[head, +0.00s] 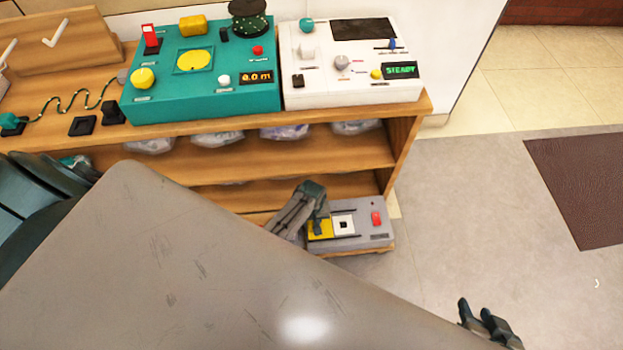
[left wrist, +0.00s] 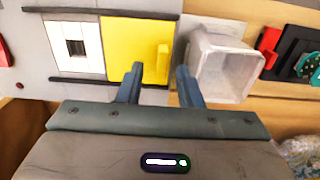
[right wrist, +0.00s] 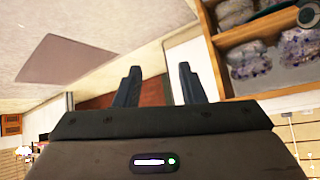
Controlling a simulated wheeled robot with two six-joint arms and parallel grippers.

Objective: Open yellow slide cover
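The yellow slide cover (head: 320,229) sits between dark rails on a grey box (head: 376,236) on the low shelf. In the left wrist view the cover (left wrist: 128,45) has an upright yellow handle (left wrist: 163,64) near its right edge. To its left a white plate with a black slot (left wrist: 77,47) is uncovered. My left gripper (head: 317,222) is at the cover; in its wrist view the fingers (left wrist: 160,85) are open, with the handle seen between them. I cannot tell whether they touch it. My right gripper (head: 487,322) is open and empty (right wrist: 158,85), away from the shelf.
A grey square container (left wrist: 228,68) stands close right of the left fingers. The box has a red switch (head: 376,218). Above, the wooden shelf unit (head: 412,108) holds a teal panel (head: 205,103) and a white panel (head: 350,95). Open floor (head: 480,220) lies to the right.

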